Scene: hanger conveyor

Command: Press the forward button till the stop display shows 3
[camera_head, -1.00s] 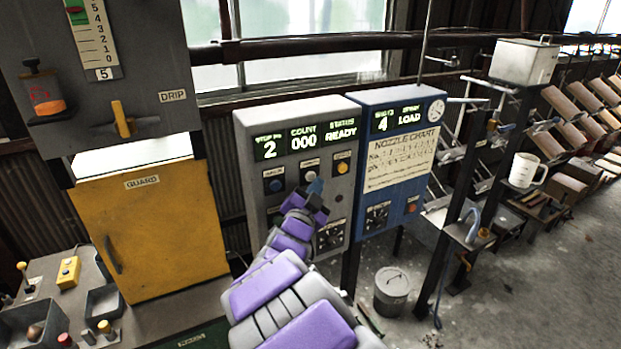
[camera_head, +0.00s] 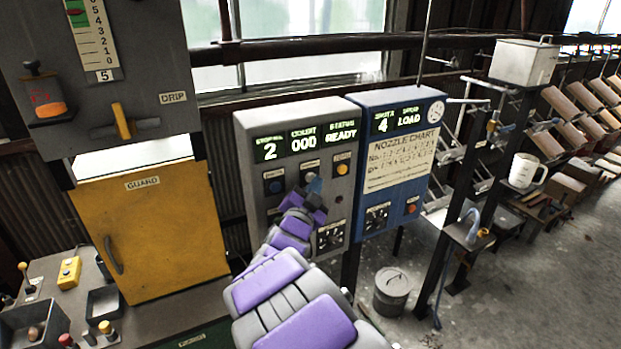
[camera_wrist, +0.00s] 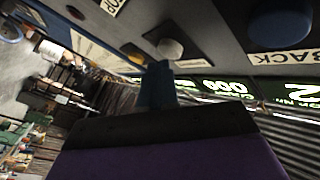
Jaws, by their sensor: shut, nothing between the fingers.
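The grey control panel (camera_head: 290,120) has a lit stop display (camera_head: 268,149) reading 2, beside COUNT 000 and STATUS READY. Below the displays are a blue button (camera_head: 275,186), a pale button and a yellow button (camera_head: 342,169). In the wrist view the blue button (camera_wrist: 281,22) has a BACK label, and the pale button (camera_wrist: 171,48) is just beyond my fingertips. The pale button's label is not readable. My gripper (camera_head: 314,184) is shut and empty, its blue fingertips (camera_wrist: 158,78) at the pale button. I cannot tell whether they touch it.
A blue panel (camera_head: 397,160) with a nozzle chart stands right of the grey one. A yellow guard door (camera_head: 150,235) is to the left. A grey bin (camera_head: 391,292) stands on the floor. Rotary knobs (camera_head: 331,235) sit low on the grey panel.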

